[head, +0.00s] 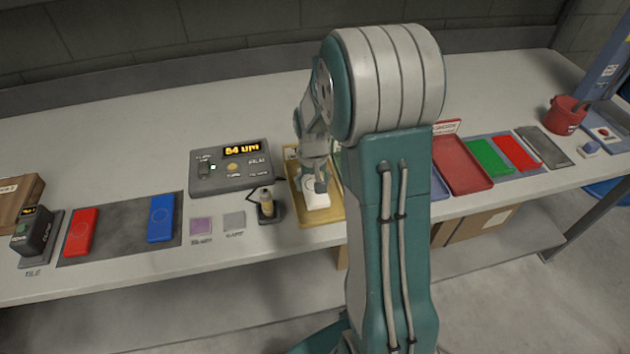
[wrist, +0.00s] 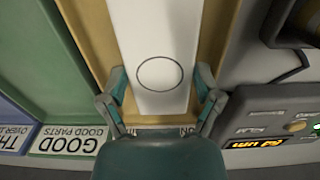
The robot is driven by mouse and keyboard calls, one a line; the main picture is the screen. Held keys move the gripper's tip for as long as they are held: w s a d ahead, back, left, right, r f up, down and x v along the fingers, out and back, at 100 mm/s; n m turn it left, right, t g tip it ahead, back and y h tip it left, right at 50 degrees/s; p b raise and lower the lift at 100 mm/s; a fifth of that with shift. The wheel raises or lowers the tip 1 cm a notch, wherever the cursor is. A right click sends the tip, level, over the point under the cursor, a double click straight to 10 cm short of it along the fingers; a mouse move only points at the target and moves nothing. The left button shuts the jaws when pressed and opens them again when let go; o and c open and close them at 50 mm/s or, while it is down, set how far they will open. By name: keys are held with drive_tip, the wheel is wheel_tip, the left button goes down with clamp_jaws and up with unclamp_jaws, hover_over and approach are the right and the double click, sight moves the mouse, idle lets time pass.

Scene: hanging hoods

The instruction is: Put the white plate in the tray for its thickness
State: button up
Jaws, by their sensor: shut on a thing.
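The white plate (head: 317,201) is in my gripper (head: 314,184) at the yellow tray (head: 331,216) in the head view. In the wrist view my gripper (wrist: 162,88) has its fingers on the two long sides of the plate (wrist: 155,35), which bears a thin circle. The plate lies lengthwise between the walls of the yellow tray (wrist: 93,30). I cannot tell whether it touches the tray floor. A green tray (wrist: 40,60) labelled "GOOD PARTS" (wrist: 75,142) is beside it, then a blue tray (wrist: 14,118) with a partly cut label. My arm hides much of these trays in the head view.
A gauge box (head: 231,168) with a lit display, seemingly "54 UM" or "84 UM", and a probe (head: 266,202) stand left of the yellow tray. Red (head: 81,233) and blue (head: 161,218) plates lie farther left. A red tray (head: 462,166) is to the right.

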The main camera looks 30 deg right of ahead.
drive_tip(key=shift+a, duration=0.15)
drive_tip(key=shift+d+f, duration=0.2)
drive_tip(key=shift+d, duration=0.1)
drive_tip(key=shift+a+f, duration=0.15)
drive_tip(key=shift+f, duration=0.2)
drive_tip(key=o, duration=1)
drive_tip(key=shift+o, duration=0.2)
wheel_tip(320, 180, up, 12)
